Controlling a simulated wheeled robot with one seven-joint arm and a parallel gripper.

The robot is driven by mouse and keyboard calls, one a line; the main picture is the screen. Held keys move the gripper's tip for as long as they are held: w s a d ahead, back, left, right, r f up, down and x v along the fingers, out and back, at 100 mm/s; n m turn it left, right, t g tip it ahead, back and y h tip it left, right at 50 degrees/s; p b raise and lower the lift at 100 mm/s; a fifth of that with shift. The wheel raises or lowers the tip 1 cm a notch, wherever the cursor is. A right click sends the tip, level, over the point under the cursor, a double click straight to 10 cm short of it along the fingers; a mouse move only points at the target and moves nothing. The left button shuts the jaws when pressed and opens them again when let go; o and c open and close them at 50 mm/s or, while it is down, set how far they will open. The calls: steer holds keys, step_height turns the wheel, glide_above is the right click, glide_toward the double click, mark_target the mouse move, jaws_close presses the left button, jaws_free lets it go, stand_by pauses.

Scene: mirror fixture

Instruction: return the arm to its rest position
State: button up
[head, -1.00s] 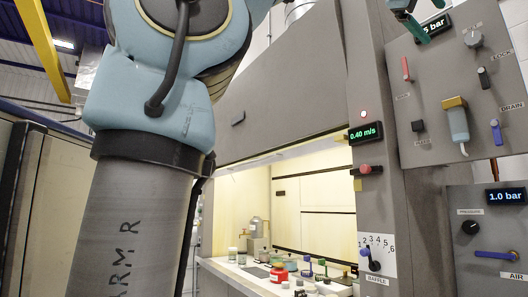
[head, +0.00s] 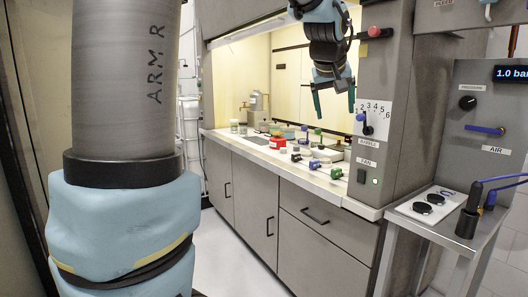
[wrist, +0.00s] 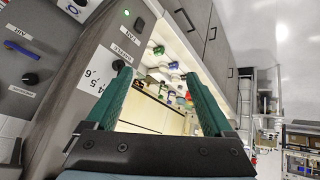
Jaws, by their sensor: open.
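My gripper (head: 334,100) hangs in front of the hood's right side at the top right of the head view, its two green fingers apart and pointing down. Nothing is between the fingers. In the wrist view my gripper (wrist: 158,76) also shows open and empty, with the hood's side panel beyond its left finger and the hood opening between the fingers. My arm's grey link (head: 125,80), marked ARM R, fills the left of the head view. The baffle dial (head: 366,124) is just right of the fingers; I cannot tell the distance between them.
Several jars and valves stand on the hood's worktop (head: 345,200) below my gripper. A red knob (head: 374,32) sticks out close to my wrist. A steel side table (head: 445,218) carries a black-handled tool (head: 469,215). The floor (head: 235,265) before the cabinets is clear.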

steer(key=s+a+f+g+y, duration=0.2)
steer(key=s+a+f+g, duration=0.15)
steer(key=a+f, duration=1.05)
steer(key=s+a+f+g+y, duration=0.1)
steer(key=s+a+f+g, duration=0.1)
steer(key=s+a+f, duration=0.8)
steer(key=s+f, duration=0.3)
steer(key=shift+a+f, duration=0.25)
